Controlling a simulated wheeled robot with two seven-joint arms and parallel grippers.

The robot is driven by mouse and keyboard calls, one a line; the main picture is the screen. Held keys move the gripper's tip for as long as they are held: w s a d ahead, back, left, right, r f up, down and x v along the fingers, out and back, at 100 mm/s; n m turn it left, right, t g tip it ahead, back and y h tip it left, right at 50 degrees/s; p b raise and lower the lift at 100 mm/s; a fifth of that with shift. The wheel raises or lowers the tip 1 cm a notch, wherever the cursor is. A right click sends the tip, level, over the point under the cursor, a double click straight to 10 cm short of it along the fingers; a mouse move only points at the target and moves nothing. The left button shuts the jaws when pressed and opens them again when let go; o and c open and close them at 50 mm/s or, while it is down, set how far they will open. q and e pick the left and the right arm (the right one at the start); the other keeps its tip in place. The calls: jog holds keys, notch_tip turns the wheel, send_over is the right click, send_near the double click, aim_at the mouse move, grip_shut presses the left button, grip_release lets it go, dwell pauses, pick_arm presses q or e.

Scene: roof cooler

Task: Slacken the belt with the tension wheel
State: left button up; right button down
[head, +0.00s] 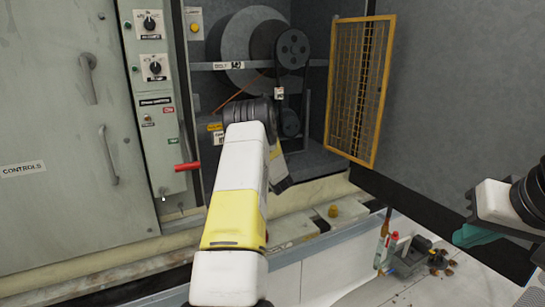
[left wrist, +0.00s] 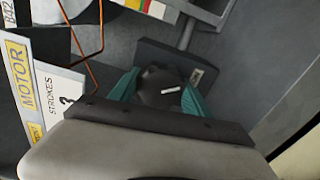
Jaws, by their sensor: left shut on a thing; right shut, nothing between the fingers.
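The tension wheel (left wrist: 160,86) is a dark round knob with a white mark, in the left wrist view. The teal fingers of my left gripper (left wrist: 160,95) are shut on it, one on each side. In the head view my white and yellow left arm reaches into the open cabinet and hides the wheel and most of that gripper. The dark belt (head: 306,92) runs between a large upper pulley (head: 292,48) and a small lower pulley (head: 290,123). Its slackness cannot be told. My right gripper (head: 468,236), with teal fingers, is shut and empty at the right, outside the cabinet.
A yellow-framed mesh guard (head: 358,90) stands open right of the bay. A control panel with a red lever (head: 187,166) is on the left. Tools and small parts (head: 410,257) lie at the lower right.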

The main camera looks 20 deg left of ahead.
pick_arm(q)
jog(key=n, duration=0.6)
jog(key=shift+n, duration=0.4)
dwell(0.3)
jog(key=o, duration=1.4)
jog(key=shift+c, duration=0.2)
jog(key=shift+s, duration=0.1)
jog(key=v, duration=0.7)
jog(key=shift+s+d, duration=0.25)
jog(key=shift+d, duration=0.05)
jog(key=shift+r, duration=0.1)
